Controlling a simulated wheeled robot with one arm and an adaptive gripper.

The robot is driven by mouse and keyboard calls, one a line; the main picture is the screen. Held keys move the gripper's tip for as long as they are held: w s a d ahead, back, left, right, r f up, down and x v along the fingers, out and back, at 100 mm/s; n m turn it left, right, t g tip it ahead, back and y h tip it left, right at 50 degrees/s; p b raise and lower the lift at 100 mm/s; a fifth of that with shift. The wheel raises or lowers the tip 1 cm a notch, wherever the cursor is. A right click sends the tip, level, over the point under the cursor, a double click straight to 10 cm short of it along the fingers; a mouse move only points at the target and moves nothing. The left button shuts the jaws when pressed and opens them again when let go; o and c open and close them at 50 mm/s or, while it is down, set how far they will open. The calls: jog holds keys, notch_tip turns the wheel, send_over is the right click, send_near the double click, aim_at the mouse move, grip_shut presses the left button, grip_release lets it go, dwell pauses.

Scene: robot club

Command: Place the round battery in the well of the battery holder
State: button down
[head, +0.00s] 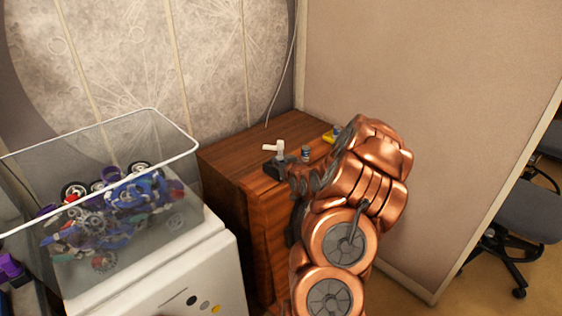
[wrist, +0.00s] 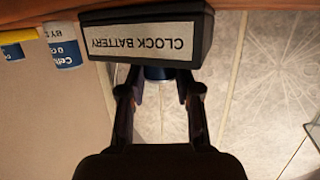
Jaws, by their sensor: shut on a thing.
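The battery holder is a black block (wrist: 150,34) with a white "CLOCK BATTERY" label, upside down at the top of the wrist view. In the head view the dark holder (head: 273,170) sits on the wooden cabinet near its front edge. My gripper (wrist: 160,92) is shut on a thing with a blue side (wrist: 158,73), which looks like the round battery. The holder hides most of it, so I cannot tell whether it is inside the well or behind it. In the head view my copper arm covers the held thing.
A blue and white cylinder (wrist: 64,47) stands beside the holder; it also shows in the head view (head: 305,153). A yellow thing (head: 331,135) lies beyond it. A white T-shaped thing (head: 274,148) is by the holder. A clear bin (head: 110,150) of parts stands left.

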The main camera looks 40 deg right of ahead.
jog(key=c, duration=0.8)
grip_release()
jog(key=shift+r, duration=0.15)
jog(key=b+v, duration=0.4)
jog(key=v, duration=0.8)
jog(key=shift+b, duration=0.35)
